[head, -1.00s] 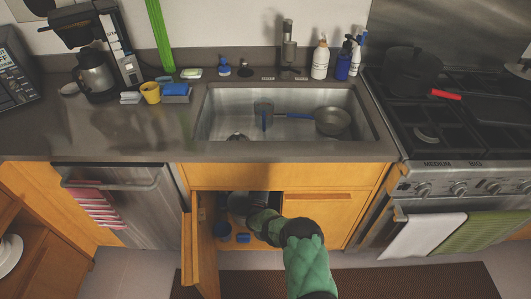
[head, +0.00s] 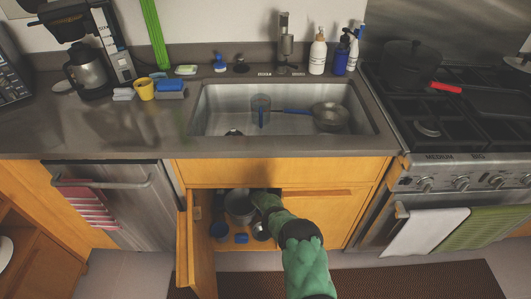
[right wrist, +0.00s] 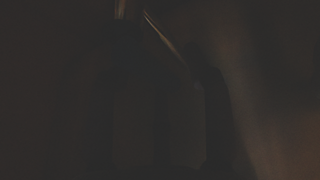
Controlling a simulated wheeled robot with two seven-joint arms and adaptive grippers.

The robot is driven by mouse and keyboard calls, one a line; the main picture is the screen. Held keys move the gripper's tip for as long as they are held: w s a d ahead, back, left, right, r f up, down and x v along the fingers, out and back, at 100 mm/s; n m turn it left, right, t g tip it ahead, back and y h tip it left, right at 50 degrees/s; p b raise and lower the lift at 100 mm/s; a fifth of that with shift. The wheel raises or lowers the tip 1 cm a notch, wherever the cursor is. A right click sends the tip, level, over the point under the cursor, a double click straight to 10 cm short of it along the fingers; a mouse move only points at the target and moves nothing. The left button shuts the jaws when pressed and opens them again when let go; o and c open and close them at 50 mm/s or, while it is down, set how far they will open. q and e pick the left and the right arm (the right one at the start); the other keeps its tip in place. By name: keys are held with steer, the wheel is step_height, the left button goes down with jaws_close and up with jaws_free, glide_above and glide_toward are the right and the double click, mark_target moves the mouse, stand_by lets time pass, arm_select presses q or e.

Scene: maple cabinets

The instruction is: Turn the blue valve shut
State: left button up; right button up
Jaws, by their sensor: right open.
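I cannot make out the blue valve in either view. My right arm reaches into the open cabinet (head: 205,213) under the sink. My right gripper (head: 262,198) is in the shadow at the opening's upper right, its fingertips hidden inside. The right wrist view is almost black, with faint dark finger shapes, a thin pale slanting line and a brownish surface at the right. No held thing shows there. The gripper is open. My left gripper is not in view.
The open cabinet door (head: 196,250) stands just left of my arm. A grey pot (head: 239,207) and a small blue item (head: 241,238) are inside the cabinet. The closed door (head: 325,217) is to the right. The sink (head: 225,100) is above.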

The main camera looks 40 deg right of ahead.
jaws_close()
steer(key=n+t+y, duration=0.1)
steer(key=n, duration=0.2)
steer(key=w+a+n+t+y, duration=0.1)
steer(key=n, duration=0.2)
steer(key=a+n+t+y, duration=0.1)
steer(key=n+t, duration=0.1)
steer(key=shift+w+f+n, duration=0.2)
steer(key=shift+w+n, duration=0.15)
steer(key=shift+n, duration=0.05)
jaws_free()
steer(key=v, duration=1.2)
